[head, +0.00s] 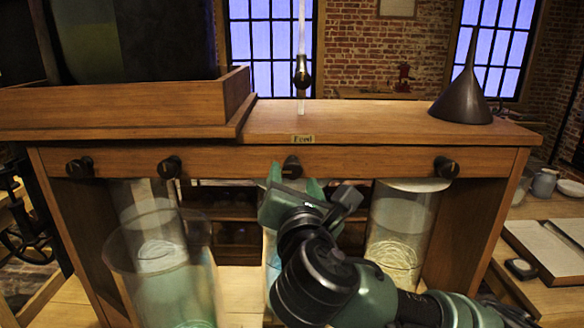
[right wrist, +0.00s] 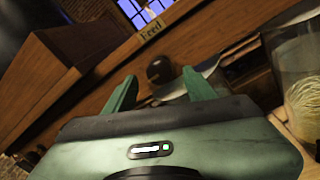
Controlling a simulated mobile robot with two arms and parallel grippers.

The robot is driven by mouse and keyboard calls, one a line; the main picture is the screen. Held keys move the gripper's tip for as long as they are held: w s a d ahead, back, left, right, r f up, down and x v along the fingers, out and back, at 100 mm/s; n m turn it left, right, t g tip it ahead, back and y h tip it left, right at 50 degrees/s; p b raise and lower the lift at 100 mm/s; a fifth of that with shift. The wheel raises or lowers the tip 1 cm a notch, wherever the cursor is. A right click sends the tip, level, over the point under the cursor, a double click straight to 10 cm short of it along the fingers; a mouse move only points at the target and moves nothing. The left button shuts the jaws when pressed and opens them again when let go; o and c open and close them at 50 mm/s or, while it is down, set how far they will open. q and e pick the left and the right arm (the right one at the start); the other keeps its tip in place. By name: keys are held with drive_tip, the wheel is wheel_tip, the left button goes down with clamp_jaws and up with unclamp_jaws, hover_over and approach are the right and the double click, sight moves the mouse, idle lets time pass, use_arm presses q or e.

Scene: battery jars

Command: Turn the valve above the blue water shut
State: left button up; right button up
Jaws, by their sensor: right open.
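A wooden rail carries dark round valve knobs. One knob (head: 291,166) sits below the "Feed" label, above a jar (head: 270,255) with a bluish tint that is mostly hidden behind my right arm. My right gripper (head: 296,180) is open and empty, just in front of and slightly below this knob. In the right wrist view the knob (right wrist: 160,68) shows just beyond the gap between the green fingertips (right wrist: 159,79); contact cannot be told. My left gripper is out of view.
Other knobs (head: 170,167) (head: 446,166) sit along the same rail. A large glass jar (head: 160,265) stands at front left, and another jar (head: 400,225) stands right of my arm. A dark funnel (head: 465,95) stands on the shelf top.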

sight(292, 173)
drive_tip(key=shift+w+a+p, duration=0.2)
drive_tip(key=shift+w+p, duration=0.15)
drive_tip(key=shift+w, duration=1.85)
clamp_jaws()
